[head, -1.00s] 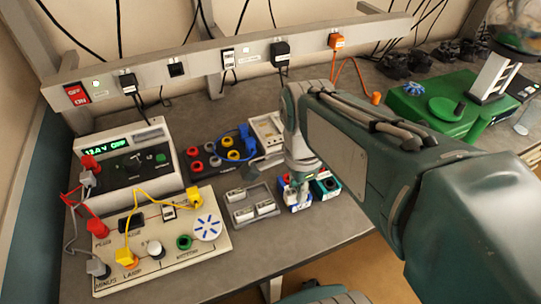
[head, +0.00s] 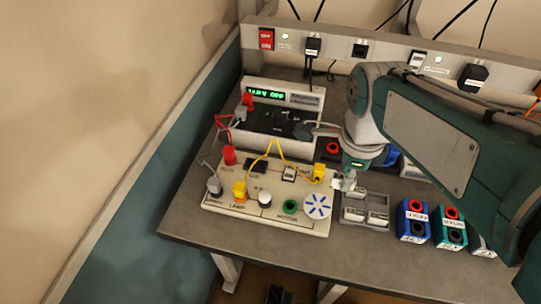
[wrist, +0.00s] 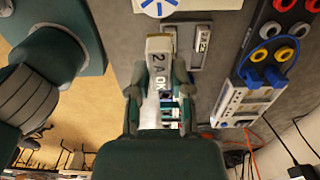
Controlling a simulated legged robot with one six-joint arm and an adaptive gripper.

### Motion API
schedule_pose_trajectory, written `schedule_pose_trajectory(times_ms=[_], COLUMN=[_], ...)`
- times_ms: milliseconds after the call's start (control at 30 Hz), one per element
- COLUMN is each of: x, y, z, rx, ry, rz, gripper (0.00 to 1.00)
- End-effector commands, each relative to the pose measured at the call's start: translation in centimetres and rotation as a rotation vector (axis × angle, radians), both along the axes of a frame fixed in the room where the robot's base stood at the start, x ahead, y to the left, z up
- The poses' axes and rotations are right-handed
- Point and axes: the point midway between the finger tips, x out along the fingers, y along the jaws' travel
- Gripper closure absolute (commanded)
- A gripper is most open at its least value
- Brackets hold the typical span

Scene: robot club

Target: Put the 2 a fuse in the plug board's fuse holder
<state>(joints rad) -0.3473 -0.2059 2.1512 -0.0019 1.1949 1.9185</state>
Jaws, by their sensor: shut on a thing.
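My gripper (wrist: 158,92) is shut on a pale fuse (wrist: 160,62) marked "2 A" and "OK". In the head view my gripper (head: 350,178) is over the table, between the plug board's right edge and the grey fuse tray. The cream plug board (head: 225,202) lies left of it, with yellow leads, a white knob and a blue-and-white disc. A black block (head: 255,165) near the board's back looks like the fuse holder, but its label is too small to read. Only the board's edge and disc (wrist: 158,6) show in the wrist view.
The grey tray (head: 350,222) holds pale blocks. Blue (head: 413,222) and teal (head: 450,230) boxes stand to its right. The power supply (head: 300,95) stands behind the board, and yellow leads (head: 273,150) arch over it. The table's front strip is clear.

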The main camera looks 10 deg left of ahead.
Motion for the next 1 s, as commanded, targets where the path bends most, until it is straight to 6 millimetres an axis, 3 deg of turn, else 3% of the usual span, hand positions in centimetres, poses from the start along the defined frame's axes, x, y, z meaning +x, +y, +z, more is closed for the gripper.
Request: schedule_pose_trajectory(times_ms=[33, 200, 333, 567, 1000], x=[0.1, -0.3, -0.9, -1.1, 5.2], y=[1.8, 7.0, 10.0, 12.2, 16.9], z=[0.0, 0.1, 0.1, -0.1, -3.6], rx=[0.000, 0.000, 0.000, 0.000, -0.001], ry=[0.001, 0.000, -0.001, -0.001, 0.000], rz=[0.011, 0.011, 0.007, 0.000, -0.001], gripper=[1.00, 1.00, 1.00, 1.00, 1.00])
